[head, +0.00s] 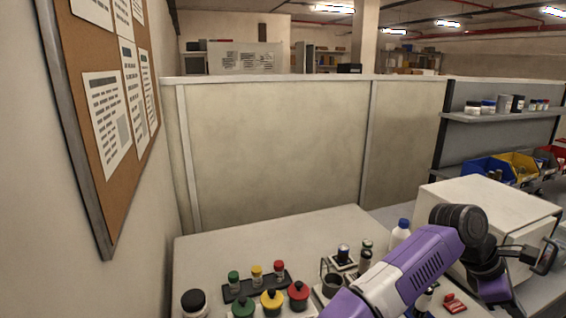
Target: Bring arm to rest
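My purple and black arm reaches up from the bottom edge and bends to the right above the bench. My gripper (543,259) is at the far right, in front of a white box-shaped unit (487,205). It is small and seen from the side, so I cannot tell whether its fingers are open or shut. I see nothing clearly held in it. My arm hides part of the bench and of the white unit.
The white bench (210,255) holds a dark rack (257,286) of small colour-capped vials, several capped bottles and a blue-capped bottle (401,232). A red object (454,303) lies right of my arm. A partition (275,150) stands behind; shelf and bins are right.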

